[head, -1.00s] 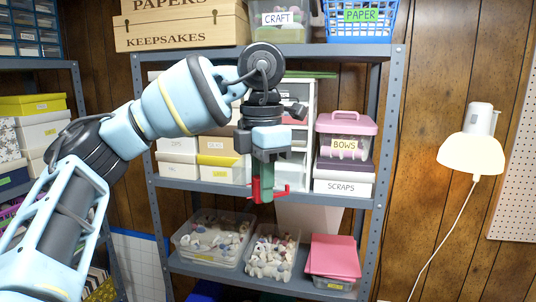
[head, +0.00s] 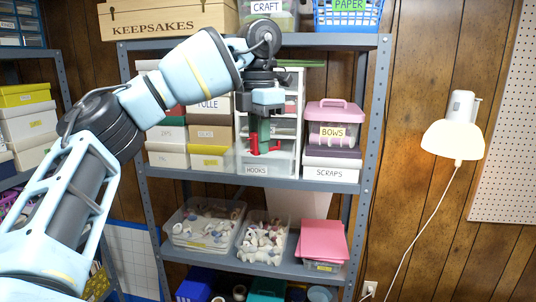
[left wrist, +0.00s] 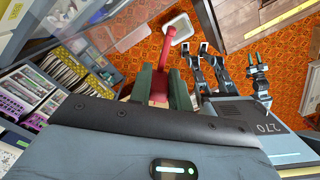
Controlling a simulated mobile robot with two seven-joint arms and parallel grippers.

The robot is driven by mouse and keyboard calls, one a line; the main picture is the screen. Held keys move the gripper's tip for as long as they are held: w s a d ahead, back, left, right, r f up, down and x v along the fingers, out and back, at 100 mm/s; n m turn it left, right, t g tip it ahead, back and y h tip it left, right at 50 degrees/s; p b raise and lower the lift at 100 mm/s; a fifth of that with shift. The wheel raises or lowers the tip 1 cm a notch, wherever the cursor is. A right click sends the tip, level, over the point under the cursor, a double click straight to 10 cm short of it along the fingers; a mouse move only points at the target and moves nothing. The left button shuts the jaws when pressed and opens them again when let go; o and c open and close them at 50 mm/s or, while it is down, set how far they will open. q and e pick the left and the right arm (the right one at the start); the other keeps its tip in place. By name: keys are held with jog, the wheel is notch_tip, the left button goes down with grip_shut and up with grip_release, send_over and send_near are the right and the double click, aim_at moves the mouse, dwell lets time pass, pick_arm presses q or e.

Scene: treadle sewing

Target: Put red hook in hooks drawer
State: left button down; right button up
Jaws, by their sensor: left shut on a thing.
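The red hook (head: 264,149) is held in my left gripper (head: 263,135), whose greenish fingers point down and are shut on it. It also shows in the left wrist view as a red bar (left wrist: 167,58) sticking out beyond the fingers. The hooks drawer (head: 257,169) is the bottom one, labelled HOOKS, of a white drawer unit (head: 299,100) on the middle shelf. The hook appears in front of or above this drawer and covers part of it. I cannot tell the gap between them or how far the drawer is open.
White boxes (head: 165,159) stand left of the drawer unit. A pink-lidded BOWS box (head: 334,132) on a SCRAPS box (head: 331,173) stands right. The top shelf (head: 340,41) is close above the arm. Clear bins (head: 205,220) fill the lower shelf. A lit lamp (head: 453,139) hangs right.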

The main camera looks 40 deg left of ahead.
pick_arm(q)
jog(key=w+a, duration=0.4)
jog(key=w, duration=0.4)
jog(key=shift+w+a, duration=0.35)
jog(key=shift+a, duration=0.05)
jog(key=shift+f, duration=1.75)
jog(key=shift+f, duration=0.1)
notch_tip(320, 180, down, 3)
jog(key=shift+r, duration=0.1)
jog(key=shift+w+a+f+b, duration=0.15)
jog(key=shift+w+f+b, duration=0.05)
jog(key=shift+f+b, duration=0.15)
jog(key=shift+r, duration=0.1)
